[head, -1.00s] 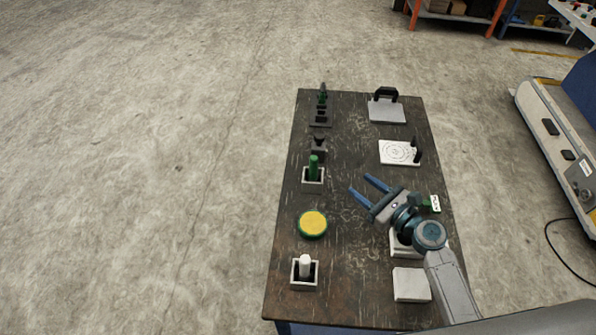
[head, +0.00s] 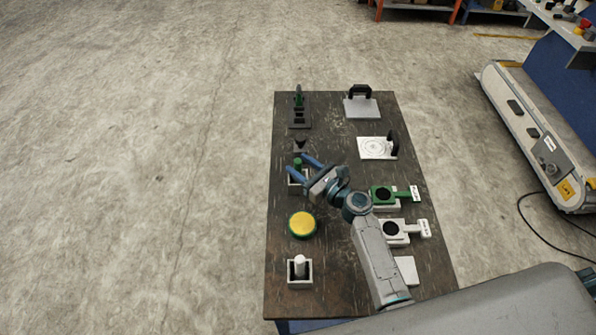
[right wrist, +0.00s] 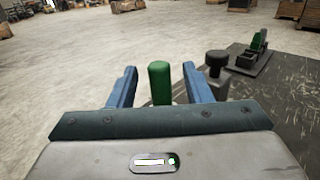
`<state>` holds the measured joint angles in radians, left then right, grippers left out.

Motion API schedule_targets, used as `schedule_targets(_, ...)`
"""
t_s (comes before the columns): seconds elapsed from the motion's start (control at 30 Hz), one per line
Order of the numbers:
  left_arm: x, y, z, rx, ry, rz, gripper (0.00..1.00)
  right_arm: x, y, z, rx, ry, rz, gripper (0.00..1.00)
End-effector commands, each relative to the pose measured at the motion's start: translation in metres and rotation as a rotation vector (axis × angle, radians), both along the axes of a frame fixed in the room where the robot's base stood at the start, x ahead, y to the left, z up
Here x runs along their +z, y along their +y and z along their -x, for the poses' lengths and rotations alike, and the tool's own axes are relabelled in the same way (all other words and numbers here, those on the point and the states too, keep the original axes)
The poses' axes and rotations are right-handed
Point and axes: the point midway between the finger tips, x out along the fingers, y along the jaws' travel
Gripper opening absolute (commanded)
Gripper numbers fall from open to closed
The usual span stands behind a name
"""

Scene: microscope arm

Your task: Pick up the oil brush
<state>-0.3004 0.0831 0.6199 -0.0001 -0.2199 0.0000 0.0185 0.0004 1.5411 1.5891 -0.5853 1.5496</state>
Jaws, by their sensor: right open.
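A green upright handle (head: 297,163), which I take for the oil brush, stands in a square holder (head: 293,184) on the left side of the table. My right gripper (head: 299,167) is open, with its blue fingers reaching to the green handle. In the right wrist view the green handle (right wrist: 159,82) shows between the two open fingers (right wrist: 160,85), with a gap on each side. Its lower end is hidden behind the gripper body. A white handle (head: 300,264) stands in another square holder nearer the front. My left gripper is not in view.
A yellow disc with a green rim (head: 302,224) lies between the two holders. A dark cone-shaped piece (head: 300,145) and a black stand (head: 299,117) are beyond. Green (head: 381,195) and white (head: 391,232) labelled pieces lie right of my arm on the dark table (head: 345,290).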

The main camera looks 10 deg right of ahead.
Motion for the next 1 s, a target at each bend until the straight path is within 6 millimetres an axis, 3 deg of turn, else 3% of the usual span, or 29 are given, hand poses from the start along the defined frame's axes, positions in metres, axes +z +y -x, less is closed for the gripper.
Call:
schedule_targets(0.1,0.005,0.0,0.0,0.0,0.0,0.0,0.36,0.001,0.007,-0.01,0.0,0.001,-0.001,0.45)
schedule_targets(0.37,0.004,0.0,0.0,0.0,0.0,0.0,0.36,-0.001,0.008,-0.012,0.0,0.001,0.001,0.45)
schedule_targets(0.6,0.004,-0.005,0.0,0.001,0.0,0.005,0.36,-0.001,0.008,-0.012,0.0,0.001,0.001,0.0)
schedule_targets(0.87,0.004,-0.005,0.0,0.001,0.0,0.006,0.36,0.0,0.008,-0.012,0.0,0.0,0.0,0.0)
schedule_targets(1.0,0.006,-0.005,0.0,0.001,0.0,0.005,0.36,0.014,0.008,-0.012,0.001,-0.003,0.001,0.0)
